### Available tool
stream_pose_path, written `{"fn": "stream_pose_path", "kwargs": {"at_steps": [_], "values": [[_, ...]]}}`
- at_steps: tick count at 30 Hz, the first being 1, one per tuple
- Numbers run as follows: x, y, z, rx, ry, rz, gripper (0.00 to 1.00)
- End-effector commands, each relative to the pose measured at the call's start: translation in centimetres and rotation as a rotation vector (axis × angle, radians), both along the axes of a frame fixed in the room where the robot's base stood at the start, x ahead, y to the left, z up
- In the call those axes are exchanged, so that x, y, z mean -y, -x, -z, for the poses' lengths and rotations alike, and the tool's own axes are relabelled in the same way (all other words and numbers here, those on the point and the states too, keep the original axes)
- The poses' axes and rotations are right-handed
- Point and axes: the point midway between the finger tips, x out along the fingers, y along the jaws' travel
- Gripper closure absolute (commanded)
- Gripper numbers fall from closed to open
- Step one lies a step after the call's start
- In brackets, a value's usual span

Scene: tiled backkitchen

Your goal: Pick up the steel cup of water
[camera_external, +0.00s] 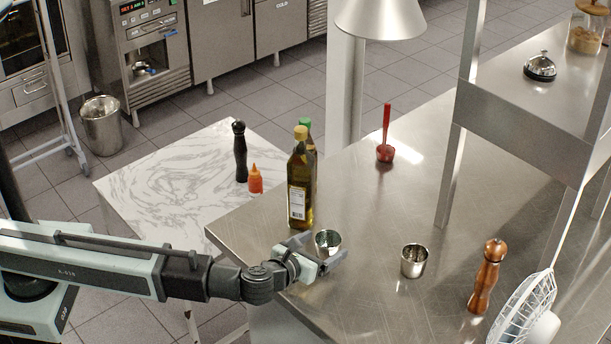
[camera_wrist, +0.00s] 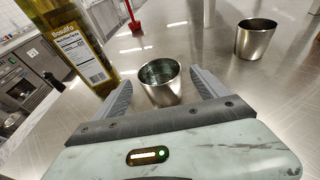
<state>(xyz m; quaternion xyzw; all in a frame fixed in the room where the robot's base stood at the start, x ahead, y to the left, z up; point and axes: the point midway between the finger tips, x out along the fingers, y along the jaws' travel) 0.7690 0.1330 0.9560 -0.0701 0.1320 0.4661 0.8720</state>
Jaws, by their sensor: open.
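A steel cup (camera_external: 327,243) stands upright on the steel counter near its front left edge. It also shows in the wrist view (camera_wrist: 162,90), where its inside looks like it holds clear liquid. My gripper (camera_external: 330,258) is open at this cup. In the wrist view its two fingers lie one on each side of the cup, with a gap on both sides. A second steel cup (camera_external: 413,261) stands upright farther right, also in the wrist view (camera_wrist: 255,40). I cannot make out its contents.
An oil bottle (camera_external: 300,185) stands just left of and behind the near cup, a green-capped bottle behind it. A wooden pepper mill (camera_external: 487,277) and white fan (camera_external: 524,312) are at right. A red-handled tool (camera_external: 385,150) stands farther back.

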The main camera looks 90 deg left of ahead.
Motion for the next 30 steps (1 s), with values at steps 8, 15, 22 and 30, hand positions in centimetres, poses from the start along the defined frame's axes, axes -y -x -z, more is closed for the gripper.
{"fn": "stream_pose_path", "kwargs": {"at_steps": [8,15,22,30], "values": [[-2.3,-1.7,0.9,0.001,0.001,0.001,0.17],[-2.3,-1.7,0.9,0.001,0.001,0.0,0.56],[-2.2,-1.6,0.9,0.001,0.001,0.0,0.83],[-2.2,-1.6,-0.6,0.001,0.001,0.0,0.83]]}}
